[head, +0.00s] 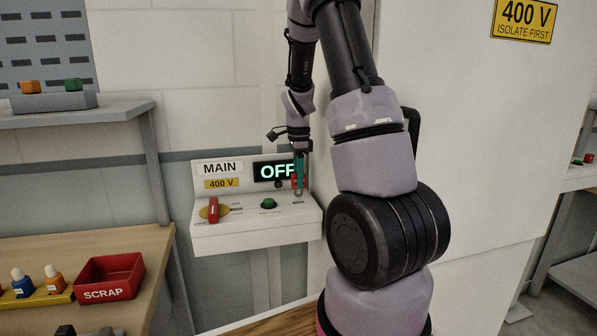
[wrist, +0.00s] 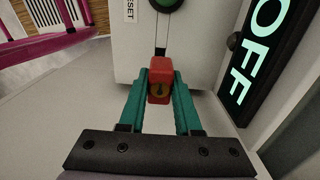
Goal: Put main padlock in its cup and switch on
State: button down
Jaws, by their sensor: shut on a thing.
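My gripper (head: 299,184) is at the right end of the white MAIN panel (head: 240,238), just above its sloping top. Its teal fingers, also in the wrist view (wrist: 161,82), are shut on the red padlock (wrist: 159,75). The padlock has a brass keyhole face, and its thin metal shackle points away from the gripper. In the head view the fingers partly cover the padlock (head: 294,182). The display (head: 274,171) reads OFF. A red switch handle (head: 213,210) stands upright on a yellow plate at the panel's left. I cannot make out the padlock's cup.
A green button (head: 269,203) sits mid-panel; the wrist view shows it by a RESET label (wrist: 167,4). A red SCRAP bin (head: 109,276) and several small bottles stand on the wooden bench at left. A large pale cabinet (head: 480,150) is at right.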

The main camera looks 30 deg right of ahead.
aim_at(298, 190)
jog(key=shift+f, duration=0.3)
jog(key=shift+f, duration=0.1)
jog(key=shift+f, duration=1.95)
jog(key=c, duration=0.5)
grip_release()
notch_tip(298, 190, up, 11)
jog(key=shift+f, duration=0.15)
